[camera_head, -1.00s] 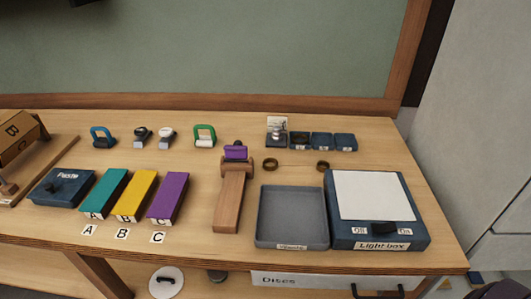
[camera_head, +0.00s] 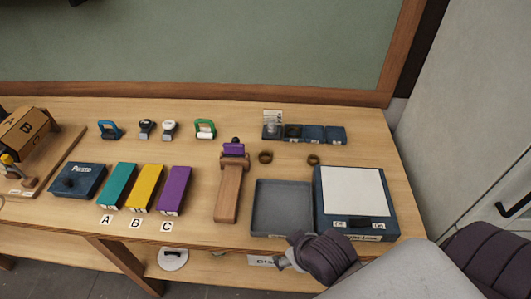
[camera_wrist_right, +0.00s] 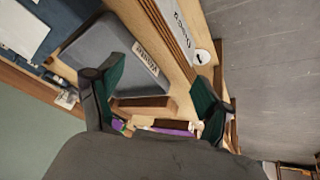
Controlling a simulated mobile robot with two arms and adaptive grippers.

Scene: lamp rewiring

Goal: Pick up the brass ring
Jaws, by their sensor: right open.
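Two small brass-coloured rings lie on the table behind the grey tray: a left ring (camera_head: 265,157) and a right ring (camera_head: 313,160). I cannot tell which one the task means. My right gripper (camera_head: 281,262) is at the table's front edge, in front of the tray, well short of both rings. In the right wrist view its green-padded fingers (camera_wrist_right: 160,78) are spread apart with nothing held between them. No ring can be made out in that view. My left gripper is not in view.
The grey tray (camera_head: 283,228) and light box (camera_head: 326,218) stand between my right gripper and the rings. A wooden stand with a purple top (camera_head: 229,193) is left of the tray. Small dark blue boxes (camera_head: 314,133) stand behind the rings. Teal, yellow and purple blocks stand farther left.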

